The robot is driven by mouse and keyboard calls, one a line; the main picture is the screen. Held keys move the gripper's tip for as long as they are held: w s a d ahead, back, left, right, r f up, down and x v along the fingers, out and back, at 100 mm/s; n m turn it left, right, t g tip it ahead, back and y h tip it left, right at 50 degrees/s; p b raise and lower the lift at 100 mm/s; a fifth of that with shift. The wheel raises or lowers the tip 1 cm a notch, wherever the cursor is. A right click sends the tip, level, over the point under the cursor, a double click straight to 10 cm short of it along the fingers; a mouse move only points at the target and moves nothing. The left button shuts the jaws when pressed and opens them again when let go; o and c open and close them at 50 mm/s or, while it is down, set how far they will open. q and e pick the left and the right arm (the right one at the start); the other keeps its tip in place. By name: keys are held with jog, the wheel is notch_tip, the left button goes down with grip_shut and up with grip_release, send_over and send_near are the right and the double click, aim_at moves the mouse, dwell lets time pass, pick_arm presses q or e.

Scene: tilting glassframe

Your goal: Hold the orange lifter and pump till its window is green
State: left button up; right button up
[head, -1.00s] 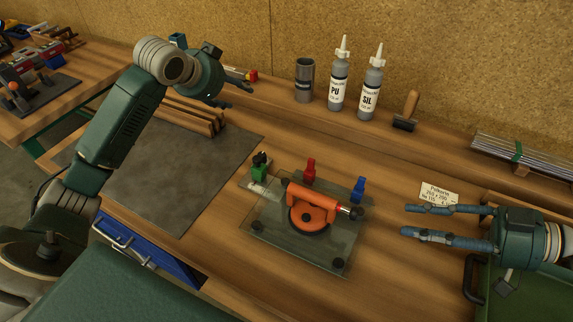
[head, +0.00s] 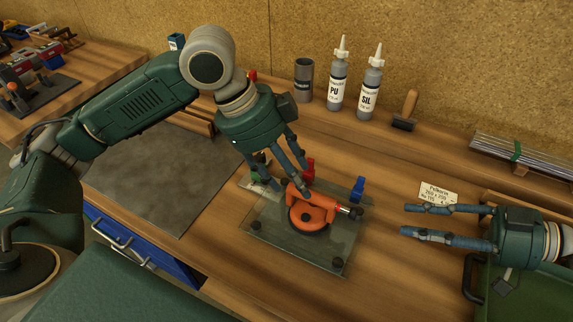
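The orange lifter (head: 312,217) lies on a glass pane (head: 272,240), with its handle across the top and a dark round pad below. Its pump end (head: 349,210) points right and shows a pale and red band. I cannot make out a green window. My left gripper (head: 288,181) is above the pane's back left, its fingers pointing down, apart, close to the left end of the handle. I cannot tell whether they touch it. My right gripper (head: 405,219) is open and empty, to the right of the lifter, its fingers pointing left.
Red (head: 309,171) and blue (head: 358,188) clamp-like pieces stand at the pane's back edge. A green one is partly hidden by my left fingers. PU (head: 337,90) and SIL (head: 370,95) bottles stand behind. A paper label (head: 438,193) lies near my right gripper.

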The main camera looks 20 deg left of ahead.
aim_at(308, 201)
pick_arm(q)
jog(key=x, duration=0.8)
jog(key=shift+w+d+f, duration=0.1)
grip_shut()
pick_arm(e)
grip_shut()
dwell(1.0)
